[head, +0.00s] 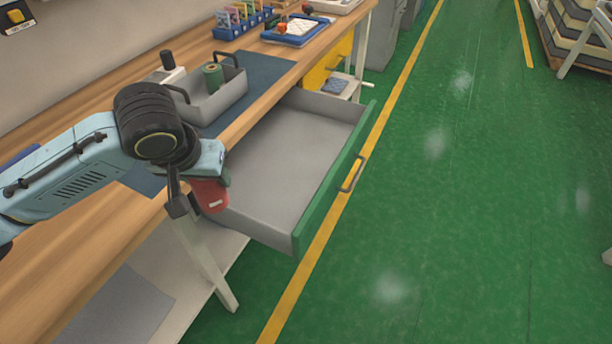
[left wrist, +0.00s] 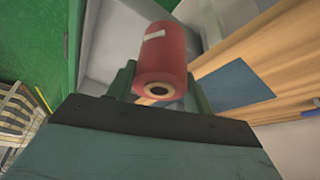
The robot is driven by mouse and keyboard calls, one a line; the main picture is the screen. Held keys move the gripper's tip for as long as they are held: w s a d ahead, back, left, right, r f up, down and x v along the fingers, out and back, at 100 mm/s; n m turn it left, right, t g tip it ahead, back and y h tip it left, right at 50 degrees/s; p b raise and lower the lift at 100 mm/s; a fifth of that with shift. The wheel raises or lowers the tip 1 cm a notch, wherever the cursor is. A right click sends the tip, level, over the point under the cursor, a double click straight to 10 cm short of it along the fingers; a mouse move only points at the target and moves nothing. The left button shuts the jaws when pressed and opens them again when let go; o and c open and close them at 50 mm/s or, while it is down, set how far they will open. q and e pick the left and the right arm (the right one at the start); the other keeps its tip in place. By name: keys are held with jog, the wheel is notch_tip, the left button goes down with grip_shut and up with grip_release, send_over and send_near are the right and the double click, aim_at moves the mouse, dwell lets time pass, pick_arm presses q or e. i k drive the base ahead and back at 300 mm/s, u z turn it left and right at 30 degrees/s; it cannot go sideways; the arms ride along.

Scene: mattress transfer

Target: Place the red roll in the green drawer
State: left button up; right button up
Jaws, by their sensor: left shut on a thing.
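My left gripper (head: 196,190) is shut on the red roll (head: 211,195), holding it beside the near left corner of the open drawer. The left wrist view shows the red roll (left wrist: 163,55) with a white label, between the green fingers of my left gripper (left wrist: 163,85). The green-fronted drawer (head: 330,190) is pulled out from under the bench. Its grey inside looks empty where it shows; its near left corner is partly hidden behind the gripper and roll. My right gripper is in neither view.
On the wooden bench (head: 85,255) stands a grey tray (head: 222,97) with a green roll (head: 213,76) in it. A blue tray (head: 290,32) and a blue rack (head: 240,22) stand farther back. A yellow drawer (head: 325,65) is beyond.

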aim_at(282, 168)
jog(key=z, duration=0.35)
jog(key=k, duration=0.8)
jog(key=z, duration=1)
jog(key=i, duration=1.05)
jog(key=u, duration=0.75)
jog(key=i, duration=0.65)
jog(key=u, duration=0.6)
